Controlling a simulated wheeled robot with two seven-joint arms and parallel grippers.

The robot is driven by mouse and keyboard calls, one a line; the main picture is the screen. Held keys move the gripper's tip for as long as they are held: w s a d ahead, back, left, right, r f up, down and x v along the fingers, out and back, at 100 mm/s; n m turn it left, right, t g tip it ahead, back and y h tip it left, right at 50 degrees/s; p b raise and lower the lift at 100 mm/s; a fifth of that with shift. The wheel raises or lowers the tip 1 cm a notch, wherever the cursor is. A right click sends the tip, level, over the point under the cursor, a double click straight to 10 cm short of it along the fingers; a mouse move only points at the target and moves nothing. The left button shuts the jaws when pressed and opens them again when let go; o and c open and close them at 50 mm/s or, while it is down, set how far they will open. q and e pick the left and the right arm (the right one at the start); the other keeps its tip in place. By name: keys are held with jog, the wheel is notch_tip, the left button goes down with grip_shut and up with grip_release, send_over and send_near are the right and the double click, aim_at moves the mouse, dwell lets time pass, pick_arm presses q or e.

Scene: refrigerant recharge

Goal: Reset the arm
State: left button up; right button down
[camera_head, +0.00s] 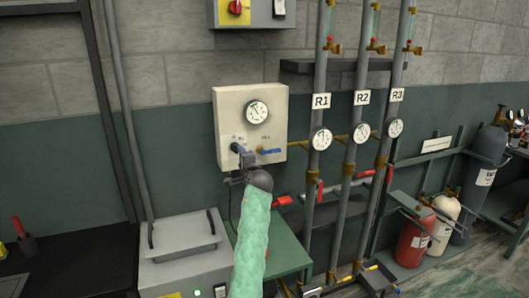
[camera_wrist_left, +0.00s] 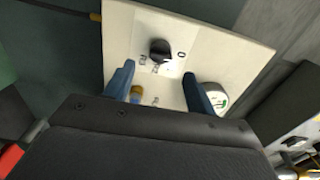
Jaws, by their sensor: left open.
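My left arm in a green sleeve reaches up from the bottom of the head view to a cream control box (camera_head: 228,107) on the wall. My left gripper (camera_head: 243,160) is at the lower left of its front, and hides part of it. The box carries a round gauge (camera_head: 257,112) and a blue lever (camera_head: 270,150). In the left wrist view the two blue fingers of my gripper (camera_wrist_left: 160,85) are spread apart and empty. A black knob (camera_wrist_left: 160,50) on the box face lies beyond the fingertips, apart from them. My right gripper is not in view.
Three vertical pipes labelled R1 (camera_head: 321,101), R2 and R3 with gauges stand right of the box. A grey case (camera_head: 185,250) and a green table (camera_head: 285,250) are below. Red (camera_head: 413,242), white and dark cylinders stand at right.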

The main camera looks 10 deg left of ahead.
pick_arm(q)
jog(key=s+d+f+n+g+h, duration=0.1)
jog(key=s+d+f+n+h, duration=0.25)
jog(key=f, duration=0.45)
jog(key=s+d+f+n+g+h, duration=0.2)
jog(key=s+d+f+n+h, duration=0.15)
jog(key=f, duration=0.45)
jog(key=s+d+f+n+g+h, duration=0.1)
jog(key=s+d+f+n+h, duration=0.2)
jog(key=f, duration=0.5)
jog(key=s+d+f+g+h, duration=0.1)
jog(key=s+d+f+g, duration=0.1)
jog(key=s+f, duration=0.9)
jog(key=s+d+f+g, duration=0.2)
jog(key=s+f, duration=0.7)
jog(key=f, duration=0.3)
jog(key=s+f+g, duration=0.2)
jog(key=s+f, duration=0.4)
jog(key=s, duration=0.6)
jog(key=s+f+g, duration=0.1)
jog(key=s+f, duration=0.6)
jog(key=s, duration=0.5)
jog(key=s+a+f+m+g, duration=0.1)
jog(key=s+f, duration=0.5)
jog(key=s, duration=0.6)
jog(key=shift+s+f+g, duration=0.25)
jog(key=shift+f+g, duration=0.15)
jog(key=shift+g, duration=0.4)
jog(key=shift+a, duration=0.1)
